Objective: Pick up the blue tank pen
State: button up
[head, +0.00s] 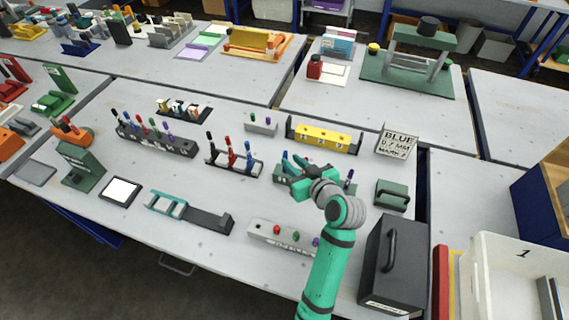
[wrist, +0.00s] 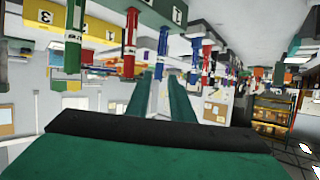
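A rack (head: 278,179) at the table's middle right bears upright pens, with a blue pen (head: 285,163) at its left end. My gripper (head: 293,180) is low at this rack, in front of it, and hides much of it and its pens. I cannot tell for certain which pen is the blue tank pen. The wrist view looks upside down; my two green fingers (wrist: 160,98) stand apart with nothing visible between them.
A rack of black, red and blue pens (head: 234,167) stands left of my gripper. A yellow numbered block (head: 323,139) and a sign reading BLUE 0.7 MM MARK 2 (head: 396,145) stand behind. A grey block (head: 283,238) is in front; a dark box (head: 393,265) is at the right.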

aim_at(286, 156)
jog(key=shift+x, duration=2.95)
jog(key=shift+d+f, duration=0.1)
jog(key=shift+d, duration=0.05)
grip_shut()
